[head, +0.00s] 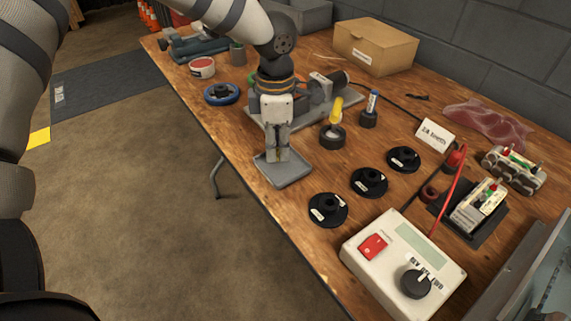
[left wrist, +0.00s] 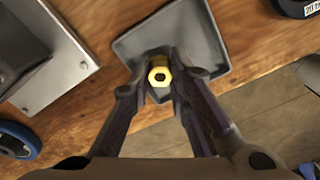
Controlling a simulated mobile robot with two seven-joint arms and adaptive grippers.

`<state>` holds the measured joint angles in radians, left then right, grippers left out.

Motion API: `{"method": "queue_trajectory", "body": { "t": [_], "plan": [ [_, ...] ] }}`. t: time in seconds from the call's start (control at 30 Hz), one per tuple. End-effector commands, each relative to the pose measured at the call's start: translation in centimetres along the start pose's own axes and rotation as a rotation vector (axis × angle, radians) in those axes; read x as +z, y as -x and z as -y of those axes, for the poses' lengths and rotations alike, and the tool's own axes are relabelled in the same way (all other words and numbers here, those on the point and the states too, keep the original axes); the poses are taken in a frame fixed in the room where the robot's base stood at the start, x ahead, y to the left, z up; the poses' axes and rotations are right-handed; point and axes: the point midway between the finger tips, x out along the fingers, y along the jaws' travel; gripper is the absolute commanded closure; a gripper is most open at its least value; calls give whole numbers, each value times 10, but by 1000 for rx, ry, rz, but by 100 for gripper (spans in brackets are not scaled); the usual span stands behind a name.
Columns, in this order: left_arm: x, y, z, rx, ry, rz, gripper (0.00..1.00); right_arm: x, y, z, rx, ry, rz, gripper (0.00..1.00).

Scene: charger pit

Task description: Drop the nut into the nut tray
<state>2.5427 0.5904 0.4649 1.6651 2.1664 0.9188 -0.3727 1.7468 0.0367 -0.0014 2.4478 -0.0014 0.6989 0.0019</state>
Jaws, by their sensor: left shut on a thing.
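The nut (left wrist: 159,77) is a brass-yellow hex piece with a dark hole. It shows in the left wrist view between the fingertips of my left gripper (head: 278,157), which is shut on it. The nut tray (head: 288,179) is a shallow grey square tray near the table's front edge; it also shows in the left wrist view (left wrist: 198,32). The gripper points down over the tray, with the nut above its floor. The exact gap between nut and tray cannot be told. In the head view the nut is mostly hidden by the fingers. My right gripper is not in view.
Several black round holders (head: 369,182) stand right of the tray. A white control box (head: 404,265) with a red switch is at the near right. A grey fixture (head: 262,116) stands behind the gripper, with a blue ring (head: 222,94) to its left. A cardboard box (head: 375,46) is at the back.

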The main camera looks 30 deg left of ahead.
Motion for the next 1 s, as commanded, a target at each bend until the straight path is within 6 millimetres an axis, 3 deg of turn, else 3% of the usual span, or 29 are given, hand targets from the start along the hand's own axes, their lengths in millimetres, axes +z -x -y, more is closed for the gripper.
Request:
{"method": "queue_trajectory", "body": {
  "t": [0.03, 0.07, 0.17, 0.43, 0.53, 0.8, 1.0],
  "plan": [
    [0, 1, 0, 1, 0, 1, 100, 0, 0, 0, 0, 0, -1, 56],
    [0, 1, 0, 1, 0, 1, 81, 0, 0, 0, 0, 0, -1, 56],
    [0, 1, 0, 1, 0, 0, 60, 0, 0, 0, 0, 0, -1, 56],
    [0, 1, 0, 0, 0, 0, 60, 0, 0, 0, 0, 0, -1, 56],
    [1, 11, -1, 2, 1, 4, 60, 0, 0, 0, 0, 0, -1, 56],
    [1, 82, -1, 4, 1, 5, 60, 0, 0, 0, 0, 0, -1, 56],
    [0, 115, 0, 1, 1, 1, 60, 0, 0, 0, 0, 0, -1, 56]
  ]
}}
